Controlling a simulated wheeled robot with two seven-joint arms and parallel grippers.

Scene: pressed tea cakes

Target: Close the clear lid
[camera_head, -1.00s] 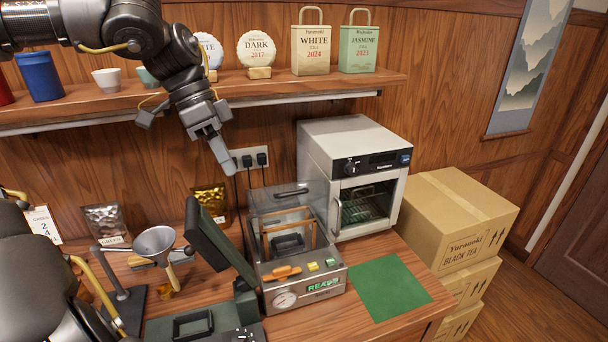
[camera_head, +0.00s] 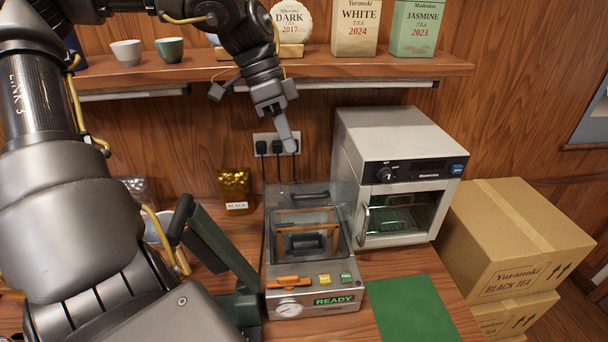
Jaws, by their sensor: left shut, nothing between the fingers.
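The clear lid (camera_head: 276,207) stands raised at the back of a silver machine (camera_head: 345,306) with a READY display, a gauge and coloured buttons. A dark handle (camera_head: 311,196) is on the lid's upper part. A wooden frame and a dark block show through or below the lid. My left gripper (camera_head: 291,146) is shut and empty, pointing down above the lid, in front of the wall sockets. It looks apart from the handle, but the depth between them is hard to judge. My right gripper is not in view.
A white oven (camera_head: 405,145) stands close to the machine's right. A dark green lever press (camera_head: 225,250) is close on its left, partly behind my arm. The shelf (camera_head: 380,68) with tea packages is above. A gold bag (camera_head: 235,190) stands behind. A green mat (camera_head: 410,310) is bare.

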